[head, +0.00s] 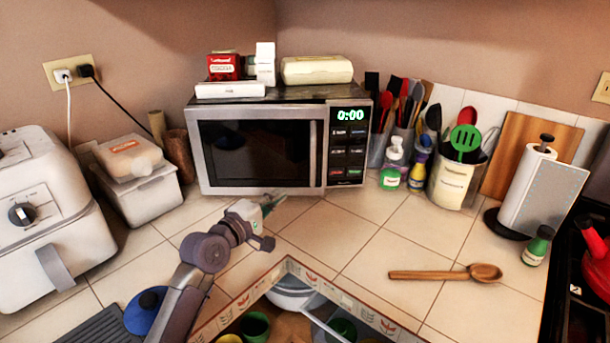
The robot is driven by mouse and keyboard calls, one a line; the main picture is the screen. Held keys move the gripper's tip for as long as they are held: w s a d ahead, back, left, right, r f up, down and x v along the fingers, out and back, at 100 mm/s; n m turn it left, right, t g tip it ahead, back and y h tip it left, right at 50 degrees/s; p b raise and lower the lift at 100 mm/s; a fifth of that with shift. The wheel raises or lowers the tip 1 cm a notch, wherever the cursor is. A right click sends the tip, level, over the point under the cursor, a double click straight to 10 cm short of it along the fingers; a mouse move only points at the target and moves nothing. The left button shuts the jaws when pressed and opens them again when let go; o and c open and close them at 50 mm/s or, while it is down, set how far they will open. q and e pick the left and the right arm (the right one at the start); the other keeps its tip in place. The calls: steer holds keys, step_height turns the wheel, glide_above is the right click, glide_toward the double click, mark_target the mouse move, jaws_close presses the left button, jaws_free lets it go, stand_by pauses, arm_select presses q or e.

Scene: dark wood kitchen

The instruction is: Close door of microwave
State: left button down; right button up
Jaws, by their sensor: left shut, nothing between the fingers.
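The microwave (263,146) stands on the tiled counter at the back, silver with a dark window. Its door (254,150) looks closed, flush with the front, with a vertical handle (312,153) on the door's right side. The display reads 0:00. My left gripper (276,201) is just in front of the microwave, below the door's lower edge and left of the handle. Its fingers are shut and empty, pointing up and to the right. I cannot tell whether the fingertips touch the door. My right gripper is not in view.
An air fryer (42,215) and a lidded container (140,190) stand left. Utensil holders, bottles and a paper towel roll (533,187) stand right. A wooden spoon (445,274) lies on the counter. An open drawer (292,262) with dishes is in front.

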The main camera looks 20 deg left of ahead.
mark_target(311, 169)
arm_select(q)
steer(key=x, duration=1.1)
steer(key=shift+w+p, duration=0.15)
steer(key=shift+p, duration=0.2)
steer(key=shift+w, duration=0.55)
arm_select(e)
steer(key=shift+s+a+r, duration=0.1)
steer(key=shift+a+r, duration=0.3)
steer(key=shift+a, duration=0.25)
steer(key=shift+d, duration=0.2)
arm_select(q)
steer(key=shift+w+r, duration=0.1)
steer(key=shift+w, duration=0.05)
steer(key=w, duration=0.1)
steer(key=w+n+y+p, duration=0.1)
steer(key=w+y, duration=0.1)
steer(key=shift+a+r+t+p, duration=0.3)
steer(key=shift+a+p, duration=0.1)
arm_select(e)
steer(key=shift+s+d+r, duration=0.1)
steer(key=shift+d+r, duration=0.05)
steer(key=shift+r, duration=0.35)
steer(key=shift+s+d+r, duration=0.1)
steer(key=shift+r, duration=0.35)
